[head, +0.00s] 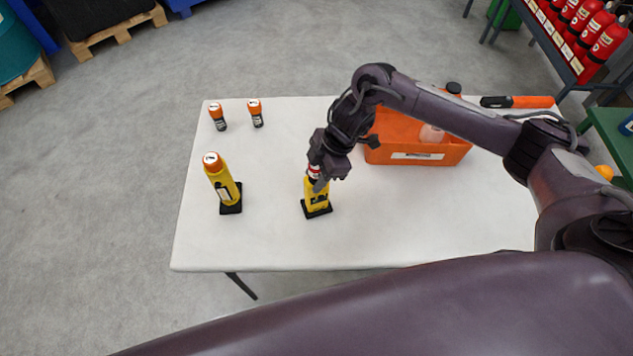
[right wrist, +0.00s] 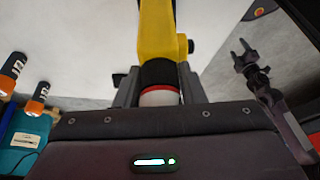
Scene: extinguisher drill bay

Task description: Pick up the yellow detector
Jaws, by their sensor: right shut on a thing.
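The yellow detector (head: 317,199) is upright on a black base near the table's middle. My right gripper (head: 318,178) is over it, shut on its dark and white neck. In the right wrist view, the detector's yellow body (right wrist: 160,30) extends beyond my right fingers (right wrist: 160,93), one on each side of the neck. Whether its base touches the table is unclear. A similar yellow device (head: 221,183) with an orange top stands to the left, apart from the gripper. My left gripper (right wrist: 239,48) shows at the right of the wrist view, apparently open and empty.
Two small orange-and-black items (head: 217,116) (head: 256,112) stand at the white table's (head: 280,245) back left. An orange bin (head: 415,155) with a pale bottle sits behind my right forearm. Red extinguishers (head: 600,35) stand back right. The table's front left is clear.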

